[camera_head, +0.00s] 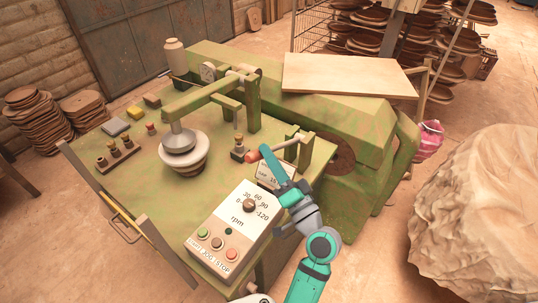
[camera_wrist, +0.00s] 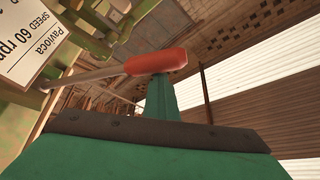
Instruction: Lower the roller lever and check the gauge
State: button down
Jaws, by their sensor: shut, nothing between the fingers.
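The lever with a red grip (camera_head: 252,156) sticks out from a post on the right of the green bench; its pale rod (camera_head: 285,145) runs back to that post. In the wrist view the red grip (camera_wrist: 157,62) lies across the picture, with its rod to the left. My gripper (camera_head: 268,156) is shut and empty, its teal tip at the grip; in the wrist view the tip (camera_wrist: 162,92) stands against or just behind it, contact unclear. A round gauge (camera_head: 208,72) sits on the arm's rear bracket. The metal roller head (camera_head: 178,138) is down at a pale bowl (camera_head: 186,160).
The control box (camera_head: 235,225) has an rpm dial and buttons below my arm. A speed card (camera_head: 270,176) stands beside my gripper, partly hidden. A board (camera_head: 345,76) lies on the housing. Small pegs (camera_head: 115,148) stand at left. A big pale lump (camera_head: 480,220) fills the right.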

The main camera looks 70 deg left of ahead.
jog(key=w+d, duration=0.5)
jog(key=d, duration=0.2)
jog(key=shift+d+f, duration=0.4)
jog(key=shift+w, duration=0.1)
dwell(0.5)
